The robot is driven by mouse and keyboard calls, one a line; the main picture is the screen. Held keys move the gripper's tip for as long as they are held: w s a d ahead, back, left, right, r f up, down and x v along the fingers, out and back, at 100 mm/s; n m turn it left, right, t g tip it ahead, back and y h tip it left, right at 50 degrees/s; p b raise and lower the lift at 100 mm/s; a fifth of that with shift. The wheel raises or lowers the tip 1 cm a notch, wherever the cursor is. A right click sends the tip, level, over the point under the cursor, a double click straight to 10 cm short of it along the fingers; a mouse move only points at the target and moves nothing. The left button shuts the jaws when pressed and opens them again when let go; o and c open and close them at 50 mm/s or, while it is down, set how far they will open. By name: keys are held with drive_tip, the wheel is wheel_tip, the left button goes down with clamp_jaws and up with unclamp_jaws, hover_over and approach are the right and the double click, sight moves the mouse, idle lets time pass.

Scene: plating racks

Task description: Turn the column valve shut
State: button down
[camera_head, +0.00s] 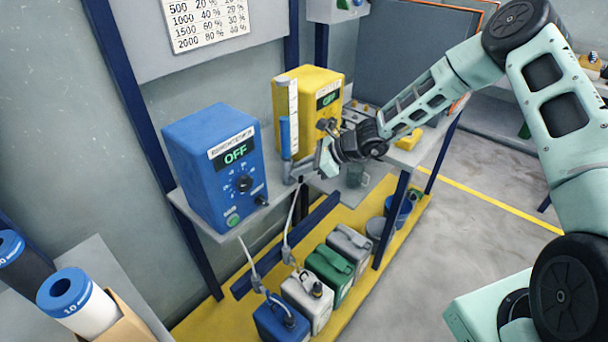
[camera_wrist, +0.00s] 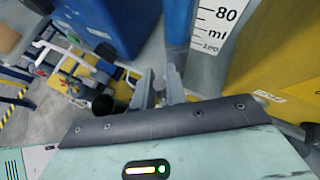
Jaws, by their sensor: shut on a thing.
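The column is a blue tube (camera_head: 285,138) beside a white graduated scale (camera_head: 293,110), standing between the blue and yellow units. In the wrist view the blue tube (camera_wrist: 178,25) and the scale (camera_wrist: 214,28) rise just beyond the fingers. My gripper (camera_head: 312,172) is at the foot of the column. In the wrist view my gripper (camera_wrist: 160,88) is shut on a small grey part below the tube, which I take as the column valve (camera_wrist: 173,78). The fingers hide most of the valve, and its turn angle cannot be told.
A blue unit (camera_head: 218,165) reading OFF stands left of the column, and a yellow unit (camera_head: 310,90) close behind it. Several jerrycans, including a green one (camera_head: 328,270), stand below with hoses. Open floor (camera_head: 480,240) lies to the right.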

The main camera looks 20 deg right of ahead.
drive_tip(key=shift+f+b, duration=0.1)
drive_tip(key=shift+b, duration=0.75)
drive_tip(key=shift+a+h, duration=0.1)
drive_tip(key=shift+h, duration=0.3)
drive_tip(key=c, duration=1.5)
unclamp_jaws()
drive_tip(key=shift+o, duration=0.2)
drive_tip(key=v, duration=1.7)
drive_tip(key=shift+s+p, duration=0.3)
drive_tip(key=shift+s, duration=0.05)
